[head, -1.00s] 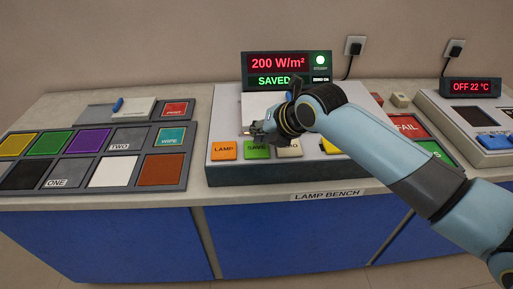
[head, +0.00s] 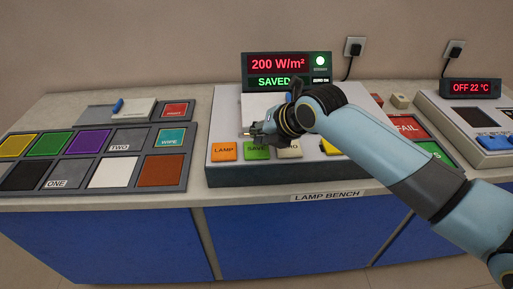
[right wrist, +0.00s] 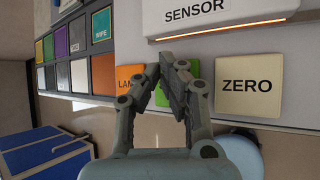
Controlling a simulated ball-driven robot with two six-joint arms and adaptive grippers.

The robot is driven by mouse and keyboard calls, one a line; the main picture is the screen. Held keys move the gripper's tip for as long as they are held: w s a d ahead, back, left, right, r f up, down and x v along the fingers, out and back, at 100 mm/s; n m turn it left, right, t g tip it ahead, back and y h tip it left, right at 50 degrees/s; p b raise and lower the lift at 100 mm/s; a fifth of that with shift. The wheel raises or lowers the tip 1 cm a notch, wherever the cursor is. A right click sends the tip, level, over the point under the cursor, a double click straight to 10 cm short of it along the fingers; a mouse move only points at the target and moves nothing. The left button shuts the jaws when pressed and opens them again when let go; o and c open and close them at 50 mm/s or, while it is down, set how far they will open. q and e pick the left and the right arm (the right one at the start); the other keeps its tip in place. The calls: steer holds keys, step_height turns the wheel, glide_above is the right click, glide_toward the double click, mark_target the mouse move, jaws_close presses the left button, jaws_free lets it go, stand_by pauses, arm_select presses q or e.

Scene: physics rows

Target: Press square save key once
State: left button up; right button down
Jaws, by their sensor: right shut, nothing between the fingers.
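The green square save key (head: 256,152) sits on the front of the lamp bench panel, between the orange LAMP key (head: 223,151) and the cream ZERO key (head: 289,150). My right gripper (head: 250,130) is shut and empty, above and just behind the save key in the head view. In the right wrist view, its closed fingertips (right wrist: 174,68) cover much of the green key (right wrist: 162,96); I cannot tell whether they touch it. The display (head: 287,70) reads 200 W/m² and SAVED, with a lit round lamp (head: 320,60). My left gripper is not in view.
A yellow key (head: 330,147) stands right of ZERO, partly behind my arm. A tray of coloured tiles (head: 100,157) lies to the left. Red FAIL (head: 408,126) and green pads and a device with a blue key (head: 494,142) are to the right.

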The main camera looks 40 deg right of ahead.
mark_target(259, 147)
steer(key=shift+f, duration=0.15)
steer(key=shift+f, duration=0.3)
steer(key=shift+f+b, duration=0.45)
steer(key=shift+b, duration=0.1)
stand_by(0.4)
stand_by(0.4)
steer(key=shift+r+p, duration=0.85)
steer(key=shift+r, duration=0.05)
step_height(259, 147, up, 5)
steer(key=p, duration=0.4)
steer(key=shift+r+p, duration=0.1)
steer(key=shift+p, duration=0.25)
